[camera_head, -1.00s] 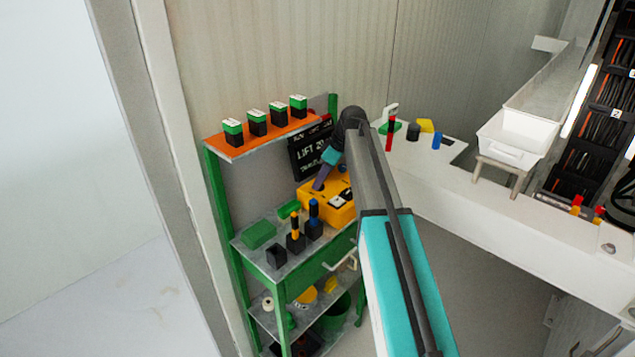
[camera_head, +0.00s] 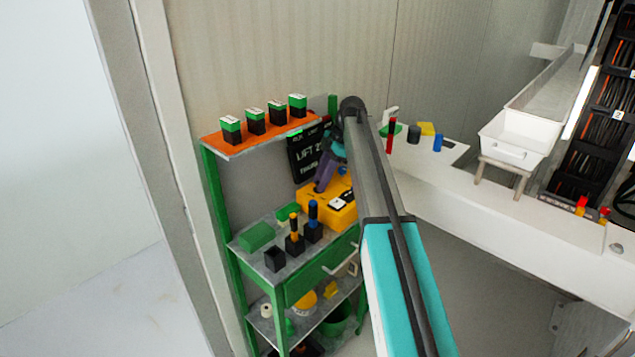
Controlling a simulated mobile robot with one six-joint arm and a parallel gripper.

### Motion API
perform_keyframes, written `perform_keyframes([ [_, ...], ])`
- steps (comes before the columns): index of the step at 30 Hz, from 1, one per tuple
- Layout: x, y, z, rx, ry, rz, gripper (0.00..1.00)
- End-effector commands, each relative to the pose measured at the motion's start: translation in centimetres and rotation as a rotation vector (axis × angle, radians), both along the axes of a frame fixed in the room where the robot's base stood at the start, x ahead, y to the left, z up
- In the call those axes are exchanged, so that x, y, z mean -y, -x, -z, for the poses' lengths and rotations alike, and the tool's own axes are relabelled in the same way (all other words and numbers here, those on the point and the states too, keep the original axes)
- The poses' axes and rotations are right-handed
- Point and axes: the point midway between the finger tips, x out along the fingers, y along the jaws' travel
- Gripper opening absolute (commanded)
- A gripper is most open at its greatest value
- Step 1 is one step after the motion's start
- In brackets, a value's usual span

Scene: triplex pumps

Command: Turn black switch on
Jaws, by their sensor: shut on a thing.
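A yellow box (camera_head: 314,203) with small black and white parts on its top stands on the green cart's upper surface. My gripper (camera_head: 320,187), with dark purple fingers, points down at the back left of this box. Its fingers are shut, and their tips are at the box's top. The thing between them looks like the black switch, but it is too small and covered to make out clearly. Whether the switch is on or off cannot be told. My arm hides the right end of the box.
Black holders with an orange-handled tool (camera_head: 294,232) and a blue-handled tool (camera_head: 313,214) stand in front of the box. Green-topped black boxes (camera_head: 256,121) line the orange shelf (camera_head: 225,146) above. A black sign (camera_head: 300,158) hangs behind my gripper.

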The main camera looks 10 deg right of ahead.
Motion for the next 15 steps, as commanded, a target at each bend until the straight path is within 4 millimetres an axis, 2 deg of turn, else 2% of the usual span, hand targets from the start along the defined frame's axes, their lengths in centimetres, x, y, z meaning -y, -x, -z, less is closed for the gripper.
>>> perform_keyframes([
  [13, -0.05, 0.31, 0.15, -0.008, 0.002, -0.019, 0.09],
  [14, -0.06, 0.31, 0.16, -0.008, 0.002, -0.019, 0.35],
  [15, -0.05, 0.30, 0.15, -0.009, 0.002, -0.018, 0.41],
])
